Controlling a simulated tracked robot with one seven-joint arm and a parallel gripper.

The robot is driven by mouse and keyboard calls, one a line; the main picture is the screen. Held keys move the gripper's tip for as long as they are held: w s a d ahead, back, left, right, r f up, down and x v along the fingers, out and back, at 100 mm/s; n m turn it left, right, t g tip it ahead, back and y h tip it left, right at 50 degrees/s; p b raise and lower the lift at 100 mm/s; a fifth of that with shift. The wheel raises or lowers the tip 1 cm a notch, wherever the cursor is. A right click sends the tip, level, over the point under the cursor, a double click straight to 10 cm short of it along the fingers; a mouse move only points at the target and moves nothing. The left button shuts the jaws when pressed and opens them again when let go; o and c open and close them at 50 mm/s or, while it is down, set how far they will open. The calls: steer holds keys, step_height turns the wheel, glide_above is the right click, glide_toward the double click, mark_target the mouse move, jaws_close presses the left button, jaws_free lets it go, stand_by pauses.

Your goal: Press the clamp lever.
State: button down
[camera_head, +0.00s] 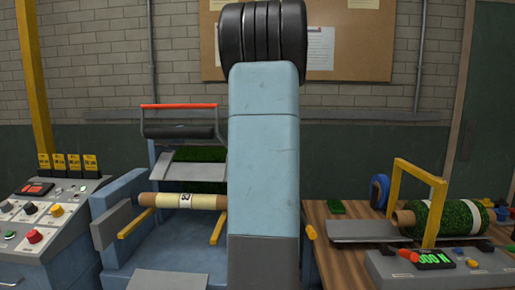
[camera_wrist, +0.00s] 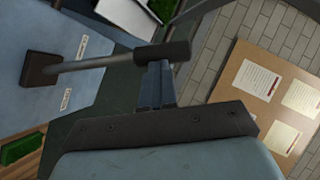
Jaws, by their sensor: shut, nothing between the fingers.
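In the wrist view a lever (camera_wrist: 105,62) has a dark square base, a grey rod and a thick dark grip. Its base sits on a light blue panel (camera_wrist: 75,100) with small white labels. My gripper (camera_wrist: 157,68) has its narrow blue fingers shut and empty, with the tips right at the lever's grip. I cannot tell whether they touch it. In the head view my raised arm fills the middle, and my gripper is out of sight. I cannot make out this lever in the head view.
A blue machine (camera_head: 170,255) with a paper-wrapped tube (camera_head: 183,201) stands behind my arm. A control console (camera_head: 45,225) is at left. A wooden table (camera_head: 335,258) at right bears a turf roll (camera_head: 455,217) and a yellow frame (camera_head: 432,200). A corkboard (camera_head: 350,45) hangs behind.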

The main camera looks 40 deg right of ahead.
steer(key=d+v, duration=0.2)
steer(key=v, duration=1)
steer(key=shift+s+d+r, duration=0.2)
steer(key=shift+s+r, duration=0.2)
steer(key=shift+s, duration=0.3)
